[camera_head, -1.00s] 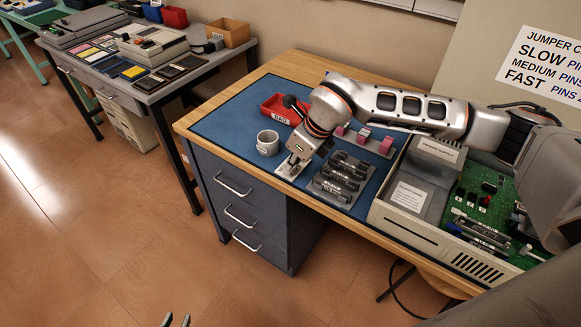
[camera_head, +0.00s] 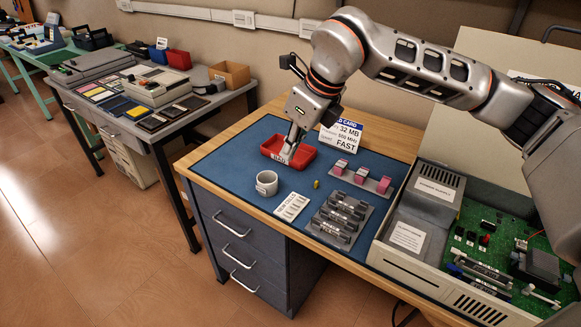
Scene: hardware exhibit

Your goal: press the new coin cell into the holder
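A white card marked for new cells (camera_head: 291,206) lies on the blue mat, with small pale spots in a row. My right gripper (camera_head: 287,150) points down at the red tray labelled BAD (camera_head: 303,160), behind the grey mug. Its fingers are small and close together; I cannot tell whether they hold a cell. The green circuit board (camera_head: 490,232) lies in the open computer case (camera_head: 440,272) at the right. The coin-cell holder on it is too small to make out. My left gripper is not in view.
A grey mug (camera_head: 266,184) stands between the tray and the card. A rack of dark modules (camera_head: 340,219) and a strip with pink pieces (camera_head: 361,178) stand left of the case. A price sign (camera_head: 341,132) stands behind.

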